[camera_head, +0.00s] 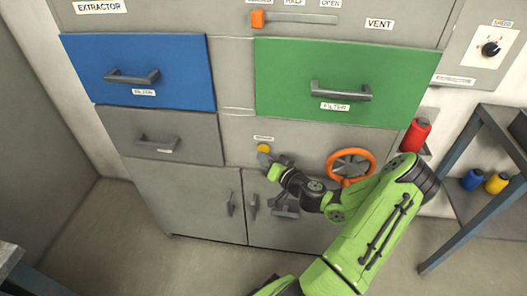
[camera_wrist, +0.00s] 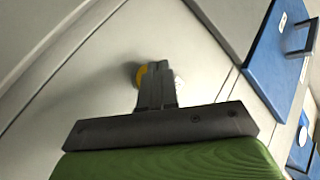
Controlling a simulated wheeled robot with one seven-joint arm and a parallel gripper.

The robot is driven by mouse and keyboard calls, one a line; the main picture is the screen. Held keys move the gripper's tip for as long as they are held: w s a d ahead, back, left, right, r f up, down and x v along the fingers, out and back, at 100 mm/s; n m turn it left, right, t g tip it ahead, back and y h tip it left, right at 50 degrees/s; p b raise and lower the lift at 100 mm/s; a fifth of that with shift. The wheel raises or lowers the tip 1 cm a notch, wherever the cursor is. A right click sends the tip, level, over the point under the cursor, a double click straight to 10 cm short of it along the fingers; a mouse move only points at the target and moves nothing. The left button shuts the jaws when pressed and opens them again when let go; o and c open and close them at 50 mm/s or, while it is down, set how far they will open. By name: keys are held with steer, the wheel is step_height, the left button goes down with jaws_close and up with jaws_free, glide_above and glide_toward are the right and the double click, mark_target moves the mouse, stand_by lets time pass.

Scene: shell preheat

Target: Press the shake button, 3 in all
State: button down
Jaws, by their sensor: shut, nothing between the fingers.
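The shake button is a round yellow knob (camera_head: 264,148) on the grey panel below the green drawer, under a small label. My gripper (camera_head: 264,158) is shut and empty, with its fingertips right at the lower edge of the button in the head view. In the wrist view the shut fingers (camera_wrist: 157,75) point at the panel and cover part of the yellow button (camera_wrist: 141,76), which shows at their left. I cannot tell whether the fingertips touch the button or whether it is pushed in.
An orange handwheel (camera_head: 351,165) is to the right of the button, close to my arm. The green filter drawer (camera_head: 340,80) and blue drawer (camera_head: 138,72) are shut above. A red canister (camera_head: 416,134) sits at the right. Open floor lies at lower left.

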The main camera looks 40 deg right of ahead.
steer(key=shift+s+a, duration=0.1)
steer(key=shift+a, duration=0.05)
steer(key=s+a+b, duration=0.1)
steer(key=a, duration=0.1)
steer(key=s+a+b, duration=0.1)
steer(key=s+b, duration=0.1)
steer(key=shift+a, duration=0.4)
stand_by(0.7)
